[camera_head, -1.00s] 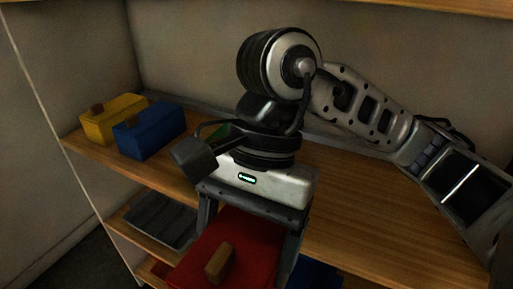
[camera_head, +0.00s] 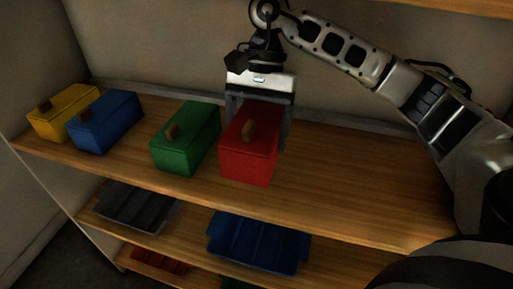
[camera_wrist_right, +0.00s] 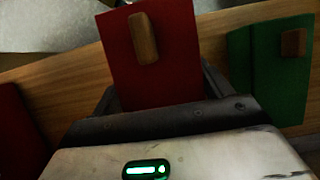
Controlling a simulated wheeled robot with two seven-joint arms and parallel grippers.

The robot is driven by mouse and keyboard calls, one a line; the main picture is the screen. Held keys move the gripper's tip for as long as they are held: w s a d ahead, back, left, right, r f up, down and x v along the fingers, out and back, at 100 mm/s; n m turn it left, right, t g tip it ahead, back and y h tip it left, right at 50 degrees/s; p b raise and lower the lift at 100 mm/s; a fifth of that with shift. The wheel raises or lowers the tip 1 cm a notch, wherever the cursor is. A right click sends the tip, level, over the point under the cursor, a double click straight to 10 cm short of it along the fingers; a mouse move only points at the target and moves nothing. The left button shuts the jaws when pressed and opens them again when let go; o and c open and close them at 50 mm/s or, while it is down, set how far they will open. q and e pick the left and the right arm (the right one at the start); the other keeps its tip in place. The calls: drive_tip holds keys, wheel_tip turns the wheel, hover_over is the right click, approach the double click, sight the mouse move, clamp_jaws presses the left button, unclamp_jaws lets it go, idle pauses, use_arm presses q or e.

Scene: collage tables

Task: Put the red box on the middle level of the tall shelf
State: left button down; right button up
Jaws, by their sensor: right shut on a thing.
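The red box (camera_head: 250,160) with a brown handle is on or just above the wooden shelf board that carries the other boxes; I cannot tell if it touches. It stands right of the green box (camera_head: 185,140), with a small gap. My right gripper (camera_head: 259,118) is behind and over it, shut on it with a finger at each side. In the right wrist view the red box (camera_wrist_right: 165,75) sits between the fingers. The tall shelf (camera_head: 350,190) shows this board, lower levels and part of a board above. My left gripper is not in view.
A blue box (camera_head: 105,122) and a yellow box (camera_head: 62,110) stand left of the green one. Lower down are a grey tray (camera_head: 135,208) and a blue tray (camera_head: 258,245). The board right of the red box is clear. A board (camera_head: 460,5) is overhead.

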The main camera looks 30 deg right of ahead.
sight(262, 110)
wheel_tip(262, 110, down, 6)
drive_tip(key=shift+s+r+p, duration=0.1)
drive_tip(key=shift+r+p, duration=0.1)
drive_tip(key=shift+p, duration=0.4)
drive_tip(key=shift+f, duration=0.4)
drive_tip(key=o, duration=1)
drive_tip(key=shift+o, duration=0.2)
drive_tip(key=shift+r, duration=0.25)
drive_tip(key=b+v, duration=0.1)
drive_tip(key=v, duration=0.6)
drive_tip(key=shift+w+d+r, duration=0.1)
drive_tip(key=shift+w, duration=0.1)
